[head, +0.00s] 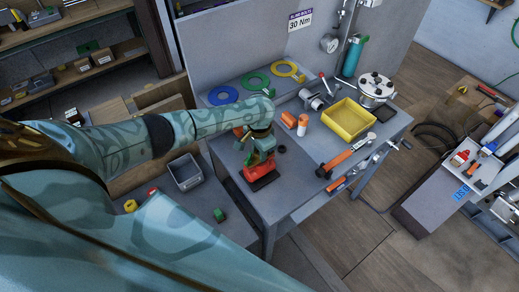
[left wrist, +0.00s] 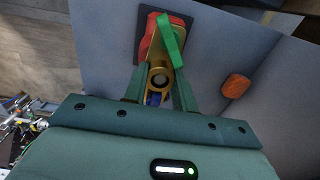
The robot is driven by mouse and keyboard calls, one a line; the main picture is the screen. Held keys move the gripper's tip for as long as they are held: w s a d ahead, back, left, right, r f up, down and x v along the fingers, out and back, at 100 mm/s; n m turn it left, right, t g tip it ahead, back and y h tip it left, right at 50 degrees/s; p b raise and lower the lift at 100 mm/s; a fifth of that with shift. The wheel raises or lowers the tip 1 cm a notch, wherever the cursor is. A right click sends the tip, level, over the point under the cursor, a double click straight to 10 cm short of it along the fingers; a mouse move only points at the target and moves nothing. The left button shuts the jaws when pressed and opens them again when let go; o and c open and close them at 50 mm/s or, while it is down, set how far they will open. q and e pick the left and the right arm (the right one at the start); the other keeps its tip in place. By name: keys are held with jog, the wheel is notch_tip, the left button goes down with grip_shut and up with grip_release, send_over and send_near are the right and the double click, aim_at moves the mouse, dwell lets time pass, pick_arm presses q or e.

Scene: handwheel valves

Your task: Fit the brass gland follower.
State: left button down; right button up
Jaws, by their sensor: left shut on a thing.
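A red valve body (head: 256,172) stands on a dark base plate near the front of the grey bench. In the left wrist view the red body (left wrist: 150,42) shows with a green lever (left wrist: 170,40) across it. My left gripper (head: 259,139) is just above and behind the valve. In the left wrist view its fingers (left wrist: 158,85) are shut on the brass gland follower (left wrist: 159,74), a ring with a dark hole. The follower lies close to the valve; whether it touches or sits in it I cannot tell. My right gripper is out of view.
Blue (head: 223,95), green (head: 256,80) and yellow (head: 287,70) rings lie at the bench's back. Orange pieces (head: 302,126), a small black ring (head: 282,149) and a yellow tray (head: 341,126) are right of the valve. An orange-handled tool (head: 337,160) lies near the front edge.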

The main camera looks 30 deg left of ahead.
pick_arm(q)
jog(key=shift+f, duration=0.25)
jog(key=c, duration=1.1)
grip_release()
jog(key=shift+o, duration=0.2)
notch_tip(320, 180, up, 16)
jog(key=p, duration=0.5)
